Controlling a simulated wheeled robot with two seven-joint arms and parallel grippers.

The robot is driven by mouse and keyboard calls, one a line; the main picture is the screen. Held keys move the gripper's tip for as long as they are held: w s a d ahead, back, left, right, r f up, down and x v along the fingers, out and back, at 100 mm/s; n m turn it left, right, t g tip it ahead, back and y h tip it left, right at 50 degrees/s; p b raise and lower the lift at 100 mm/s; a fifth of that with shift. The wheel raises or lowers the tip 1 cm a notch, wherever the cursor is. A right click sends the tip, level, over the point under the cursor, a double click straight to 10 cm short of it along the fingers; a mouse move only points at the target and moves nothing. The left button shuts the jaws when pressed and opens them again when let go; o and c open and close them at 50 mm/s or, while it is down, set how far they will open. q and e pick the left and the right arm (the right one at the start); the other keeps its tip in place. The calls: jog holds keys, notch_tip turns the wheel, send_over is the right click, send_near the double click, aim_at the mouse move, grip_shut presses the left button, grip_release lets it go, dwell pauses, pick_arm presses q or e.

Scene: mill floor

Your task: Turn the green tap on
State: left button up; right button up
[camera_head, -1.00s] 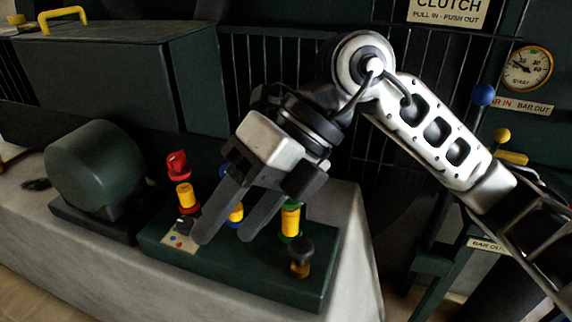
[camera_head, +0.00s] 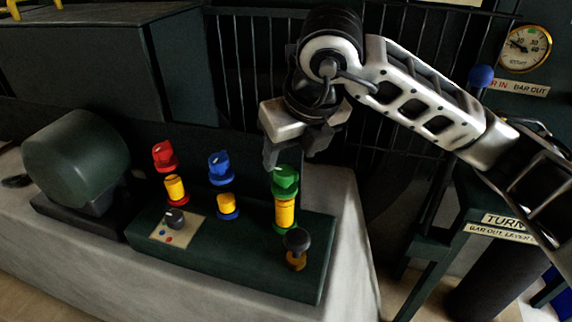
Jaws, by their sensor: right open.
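The green tap (camera_head: 285,181) has a green knob on top of a yellow body with a green ring at its base. It stands upright at the right of the dark green panel box (camera_head: 262,262). My right gripper (camera_head: 283,158) is open, just above and behind the green knob, with its fingers pointing down. One finger shows left of the knob; the other is partly hidden, and I cannot tell whether they touch it. My left gripper is not in view.
A blue tap (camera_head: 221,168) and a red tap (camera_head: 164,156) stand to the left on the same box. A small dark knob (camera_head: 175,218) sits on a pale plate, and a dark ball-topped knob (camera_head: 297,240) stands in front of the green tap. A green drum (camera_head: 77,165) is at the left.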

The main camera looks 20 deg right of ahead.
aim_at(285, 170)
jog(key=x, duration=0.4)
jog(key=shift+w+f, duration=0.15)
jog(key=shift+f, duration=0.2)
jog(key=c, duration=1)
